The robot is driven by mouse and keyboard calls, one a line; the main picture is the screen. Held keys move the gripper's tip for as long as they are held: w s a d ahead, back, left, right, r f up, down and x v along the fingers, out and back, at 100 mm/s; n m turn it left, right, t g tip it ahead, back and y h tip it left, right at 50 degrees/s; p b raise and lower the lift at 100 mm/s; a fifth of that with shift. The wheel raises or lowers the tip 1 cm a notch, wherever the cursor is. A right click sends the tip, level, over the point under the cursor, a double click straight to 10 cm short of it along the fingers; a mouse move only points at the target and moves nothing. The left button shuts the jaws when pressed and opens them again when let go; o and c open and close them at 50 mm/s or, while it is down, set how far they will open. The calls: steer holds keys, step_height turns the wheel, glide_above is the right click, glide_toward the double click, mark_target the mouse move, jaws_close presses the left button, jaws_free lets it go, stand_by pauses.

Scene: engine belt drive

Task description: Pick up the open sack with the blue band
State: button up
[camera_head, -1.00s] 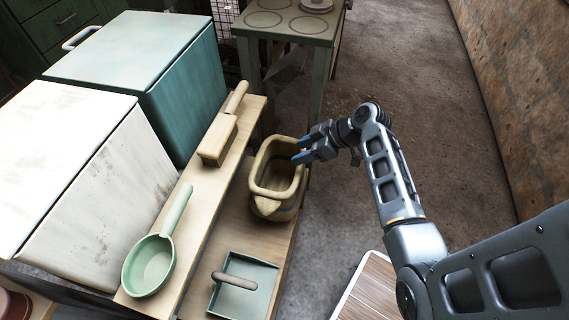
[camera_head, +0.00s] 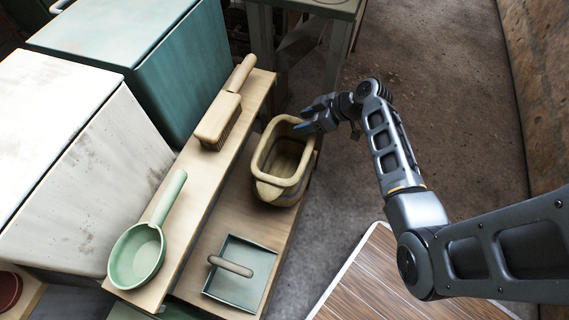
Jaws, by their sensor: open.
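The open sack (camera_head: 262,189) is a tan, tub-like container with a thick rolled rim and a hollow inside. It stands upright on the lower wooden shelf, near its right edge. Its blue band is hard to make out from here. My gripper (camera_head: 304,120) is open, with blue fingertips at the sack's far right rim. It holds nothing. I cannot tell whether a finger touches the rim or hangs above it, and the far finger is partly unclear.
A brush (camera_head: 219,117) and a green ladle (camera_head: 138,254) lie on the upper shelf left of the sack. A dustpan (camera_head: 241,288) lies on the lower shelf in front. White (camera_head: 95,185) and teal (camera_head: 178,85) boxes stand left.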

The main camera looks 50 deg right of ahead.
steer(key=shift+x, duration=1.2)
steer(key=shift+c, duration=0.5)
jaws_close()
